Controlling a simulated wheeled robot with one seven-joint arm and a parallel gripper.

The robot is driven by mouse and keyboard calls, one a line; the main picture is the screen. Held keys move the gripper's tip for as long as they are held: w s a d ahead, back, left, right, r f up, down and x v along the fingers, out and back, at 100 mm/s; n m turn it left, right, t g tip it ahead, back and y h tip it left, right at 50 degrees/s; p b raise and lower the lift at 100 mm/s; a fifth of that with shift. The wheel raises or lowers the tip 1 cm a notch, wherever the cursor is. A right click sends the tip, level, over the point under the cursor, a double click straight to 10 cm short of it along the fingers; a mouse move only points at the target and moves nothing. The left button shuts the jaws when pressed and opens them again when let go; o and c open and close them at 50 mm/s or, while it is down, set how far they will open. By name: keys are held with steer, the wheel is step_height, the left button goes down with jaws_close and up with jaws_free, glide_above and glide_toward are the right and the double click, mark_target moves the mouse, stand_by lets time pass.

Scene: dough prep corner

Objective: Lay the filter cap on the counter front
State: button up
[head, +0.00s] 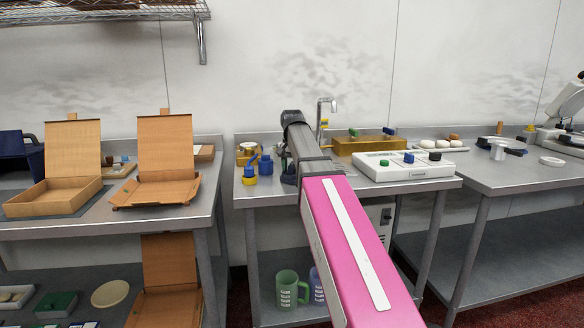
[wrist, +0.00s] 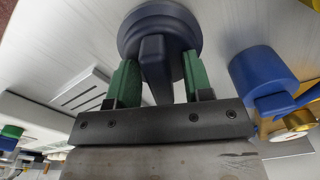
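A dark blue round cap with a raised grip ridge, which I take to be the filter cap (wrist: 158,22), is at the top middle of the wrist view. My gripper (wrist: 162,75) has its green fingers on either side of the ridge. The left finger is close to the ridge, and a gap shows on the right. In the head view my gripper (head: 290,168) is low over the left part of the middle counter (head: 330,189), mostly hidden by my arm. A little dark blue (head: 288,179) shows there. I cannot tell what the cap rests on.
Blue parts on yellow bases (head: 265,166) stand just left of my gripper; a blue one (wrist: 262,75) is close in the wrist view. A tap (head: 322,115) and brass-coloured box (head: 368,145) are behind. A white button panel (head: 403,168) is right.

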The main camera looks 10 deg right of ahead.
mark_target(292, 164)
steer(key=shift+r, duration=0.1)
step_height(292, 164, up, 12)
stand_by(0.5)
